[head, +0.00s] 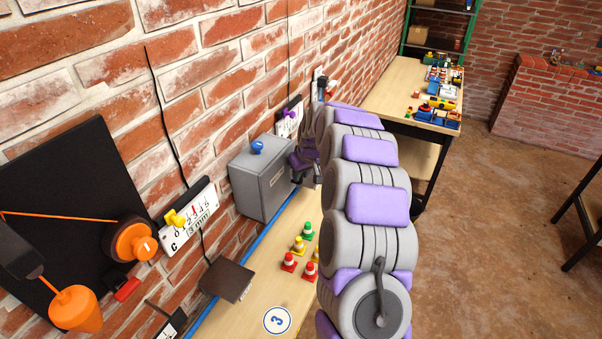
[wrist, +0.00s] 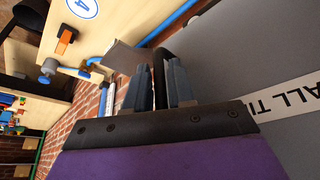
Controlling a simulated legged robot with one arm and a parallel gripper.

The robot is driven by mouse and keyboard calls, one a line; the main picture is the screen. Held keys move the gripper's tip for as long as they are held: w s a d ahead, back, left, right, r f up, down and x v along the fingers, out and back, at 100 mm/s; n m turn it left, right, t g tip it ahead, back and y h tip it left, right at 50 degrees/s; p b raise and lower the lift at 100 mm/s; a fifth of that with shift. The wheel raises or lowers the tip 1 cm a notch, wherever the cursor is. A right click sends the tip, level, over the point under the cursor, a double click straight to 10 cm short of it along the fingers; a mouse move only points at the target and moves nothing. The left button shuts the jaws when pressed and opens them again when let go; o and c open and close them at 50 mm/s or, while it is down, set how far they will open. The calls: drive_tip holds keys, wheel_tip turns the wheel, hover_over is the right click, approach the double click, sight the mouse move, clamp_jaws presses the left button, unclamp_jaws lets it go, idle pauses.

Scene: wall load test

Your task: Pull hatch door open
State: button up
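A grey box (head: 262,178) is on the brick wall above the bench, with a blue knob on its top. The hatch door (head: 276,190) is its grey face with a small label; it looks closed. In the wrist view the grey door (wrist: 250,65) fills the right side, with a white label strip. A black curved handle (wrist: 178,43) stands out from it. My gripper (wrist: 160,85) has its two dark blue-grey fingers on either side of the handle, with little gap showing. In the head view my gripper (head: 300,168) is at the door's right, partly hidden by my arm.
Small red, yellow and green cones (head: 299,245) stand on the wooden bench (head: 253,300) below. A dark plate (head: 227,279) sticks out at the bench's left. Another table (head: 393,82) with toy blocks stands farther back.

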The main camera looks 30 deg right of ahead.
drive_tip(key=shift+c, duration=0.4)
clamp_jaws()
drive_tip(key=s+m+h, duration=0.3)
drive_tip(key=s+m, duration=0.5)
drive_tip(key=s, duration=0.3)
drive_tip(key=s+a+m+g+h+b, duration=0.1)
drive_tip(key=s+a+m+g+b, duration=0.2)
drive_tip(key=s+a+m, duration=0.4)
drive_tip(key=shift+s+a+b, duration=0.35)
drive_tip(key=shift+s+b, duration=0.05)
drive_tip(key=shift+s, duration=1.15)
drive_tip(key=shift+r+h, duration=0.1)
drive_tip(key=shift+h, duration=0.2)
